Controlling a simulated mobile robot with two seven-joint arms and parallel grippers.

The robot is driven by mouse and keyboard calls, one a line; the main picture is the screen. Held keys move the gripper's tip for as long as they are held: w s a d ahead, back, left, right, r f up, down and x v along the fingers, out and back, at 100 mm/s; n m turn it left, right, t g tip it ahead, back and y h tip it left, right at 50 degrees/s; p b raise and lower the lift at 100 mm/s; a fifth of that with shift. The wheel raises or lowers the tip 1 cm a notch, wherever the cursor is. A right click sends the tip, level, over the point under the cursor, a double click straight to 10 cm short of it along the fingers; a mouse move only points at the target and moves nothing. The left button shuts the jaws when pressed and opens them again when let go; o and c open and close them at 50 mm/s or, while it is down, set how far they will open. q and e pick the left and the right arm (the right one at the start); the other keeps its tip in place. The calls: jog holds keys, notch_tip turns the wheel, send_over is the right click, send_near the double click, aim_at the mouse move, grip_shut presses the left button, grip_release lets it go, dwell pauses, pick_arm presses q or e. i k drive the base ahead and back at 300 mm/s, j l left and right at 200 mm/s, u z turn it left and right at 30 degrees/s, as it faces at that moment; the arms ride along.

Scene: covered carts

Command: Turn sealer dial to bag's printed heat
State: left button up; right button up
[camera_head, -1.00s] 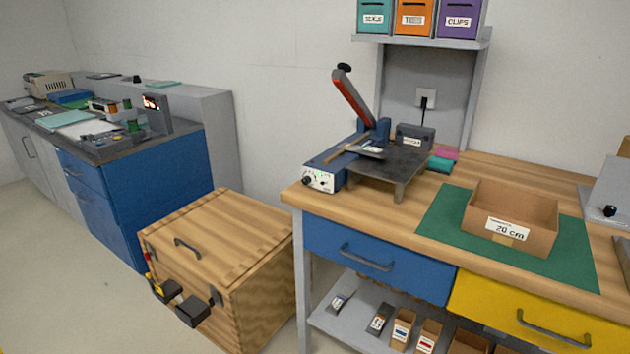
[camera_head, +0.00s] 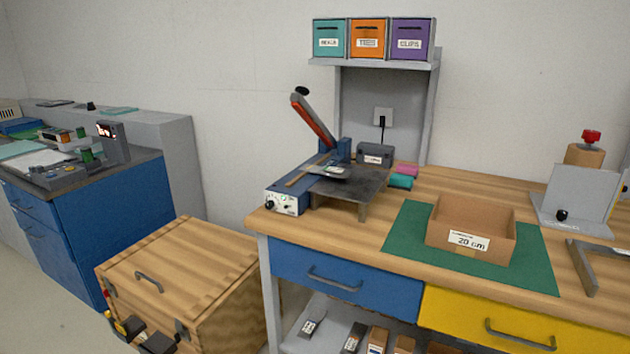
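The sealer (camera_head: 300,192) is blue with a raised red-handled lever (camera_head: 314,118). It stands on the left end of the wooden bench. Its white front panel (camera_head: 288,205) carries a small black dial (camera_head: 270,205); the dial's setting and marks are too small to read. A small pale piece with a label (camera_head: 335,171) lies at the sealer beside its dark plate (camera_head: 352,186). I cannot tell whether it is the bag, and no printed heat is readable.
A green mat (camera_head: 400,240) bears an open cardboard box (camera_head: 440,235) labelled "20 cm". A wooden crate (camera_head: 190,265) stands left of the bench, with black and yellow parts at its front. A blue cabinet (camera_head: 110,215) stands further left. Labelled bins (camera_head: 367,40) sit on the shelf above.

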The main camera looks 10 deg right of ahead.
aim_at(270, 203)
jog(key=i+j+z, duration=0.7)
jog(key=i+j, duration=0.25)
jog(key=i+j+z, duration=0.35)
jog(key=j, duration=0.3)
jog(key=k+j+u, duration=0.5)
jog(key=k+j, duration=0.15)
jog(key=j, duration=0.15)
